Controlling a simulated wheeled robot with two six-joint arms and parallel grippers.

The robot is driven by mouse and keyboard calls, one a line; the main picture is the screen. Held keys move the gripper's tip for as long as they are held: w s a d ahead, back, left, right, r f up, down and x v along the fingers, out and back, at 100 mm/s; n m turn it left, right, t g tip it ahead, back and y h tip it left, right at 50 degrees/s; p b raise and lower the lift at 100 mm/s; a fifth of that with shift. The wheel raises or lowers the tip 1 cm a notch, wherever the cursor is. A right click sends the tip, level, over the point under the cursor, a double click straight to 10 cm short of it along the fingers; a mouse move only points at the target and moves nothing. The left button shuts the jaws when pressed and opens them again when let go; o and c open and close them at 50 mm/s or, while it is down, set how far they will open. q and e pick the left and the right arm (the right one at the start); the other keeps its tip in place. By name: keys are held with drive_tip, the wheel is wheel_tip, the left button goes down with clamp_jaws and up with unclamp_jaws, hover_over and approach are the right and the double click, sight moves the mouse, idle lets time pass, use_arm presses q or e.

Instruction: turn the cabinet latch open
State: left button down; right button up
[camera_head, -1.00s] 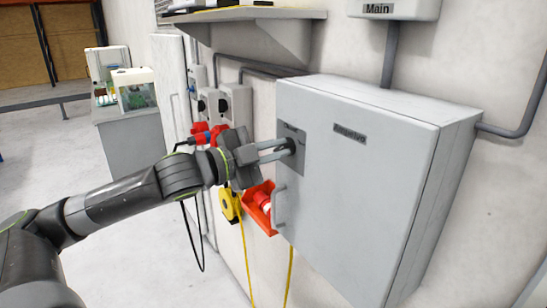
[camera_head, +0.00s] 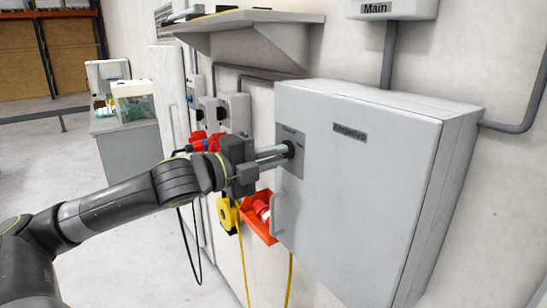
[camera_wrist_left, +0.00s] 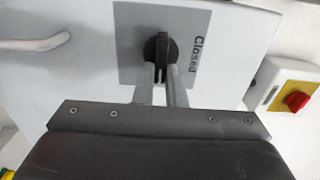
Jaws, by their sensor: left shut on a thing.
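The grey cabinet (camera_head: 360,190) hangs on the wall with its door closed. Its black latch knob (camera_wrist_left: 160,48) sits on a darker grey plate (camera_wrist_left: 128,45) marked "Closed". In the head view the plate (camera_head: 290,165) is at the door's upper left, and the fingers partly hide the knob. My left gripper (camera_head: 285,152) reaches it from the left and is shut on the knob. In the left wrist view the two fingers (camera_wrist_left: 162,80) lie on either side of the knob's lower part. My right gripper is not in view.
The door's handle (camera_head: 278,213) is below the latch. A shelf (camera_head: 250,25) juts out above. Open floor lies to the left.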

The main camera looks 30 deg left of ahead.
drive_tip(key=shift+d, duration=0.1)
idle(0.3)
use_arm(q)
drive_tip(key=c, duration=1.8)
unclamp_jaws()
drive_tip(key=shift+c, duration=0.2)
drive_tip(key=o, duration=0.4)
drive_tip(key=shift+w, duration=0.15)
drive_tip(key=shift+c, duration=0.2)
